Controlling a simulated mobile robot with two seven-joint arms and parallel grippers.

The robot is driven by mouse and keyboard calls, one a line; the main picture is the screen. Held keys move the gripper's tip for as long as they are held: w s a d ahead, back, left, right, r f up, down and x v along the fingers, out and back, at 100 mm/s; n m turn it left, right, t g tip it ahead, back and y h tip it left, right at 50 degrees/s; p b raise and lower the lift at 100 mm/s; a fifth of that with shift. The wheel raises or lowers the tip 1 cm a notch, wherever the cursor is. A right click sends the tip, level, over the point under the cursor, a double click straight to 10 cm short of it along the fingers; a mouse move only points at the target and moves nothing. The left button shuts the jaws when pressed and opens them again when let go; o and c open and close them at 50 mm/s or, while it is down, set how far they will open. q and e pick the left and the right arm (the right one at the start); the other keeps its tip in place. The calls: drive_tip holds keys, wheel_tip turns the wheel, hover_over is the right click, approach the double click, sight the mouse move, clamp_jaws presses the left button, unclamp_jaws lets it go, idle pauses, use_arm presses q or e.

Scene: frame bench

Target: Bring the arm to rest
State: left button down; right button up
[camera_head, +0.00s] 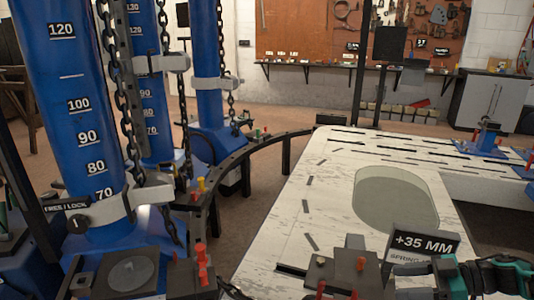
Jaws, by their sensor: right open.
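My right gripper (462,278), black with teal parts, is at the bottom right of the head view. It is open, beside the sign reading "+35 MM" (424,244) at the near end of the pale bench. I see nothing between its fingers, though its tips are small and partly lost among dark parts. I cannot make out my left gripper in this view.
Blue columns with number scales (75,120) and hanging chains (112,60) stand at the left. A curved dark rail (238,157) links them to the pale bench (275,225), which has an oval inset (395,198). Dark blocks with red pegs line the near edge. Brown floor is free behind.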

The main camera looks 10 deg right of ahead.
drive_tip(key=s+a+f+m+t+h+p, duration=0.2)
drive_tip(key=a+m+t+p, duration=0.3)
drive_tip(key=a, duration=1.5)
use_arm(q)
drive_tip(key=s+a+r+y+p, duration=0.1)
drive_tip(key=a+r+p, duration=0.2)
drive_tip(key=r+p, duration=0.2)
drive_tip(key=shift+s+r, duration=0.35)
drive_tip(key=shift+r, duration=0.1)
use_arm(e)
drive_tip(key=s+a+m+g+h, duration=0.1)
drive_tip(key=s+m+h, duration=0.3)
drive_tip(key=s+h, duration=0.3)
drive_tip(key=shift+s+h, duration=0.3)
drive_tip(key=shift+s, duration=0.75)
use_arm(q)
drive_tip(key=shift+d, duration=0.15)
use_arm(e)
drive_tip(key=shift+a+f, duration=0.1)
drive_tip(key=shift+a, duration=0.05)
use_arm(q)
drive_tip(key=shift+w+r, duration=0.1)
drive_tip(key=shift+w, duration=0.05)
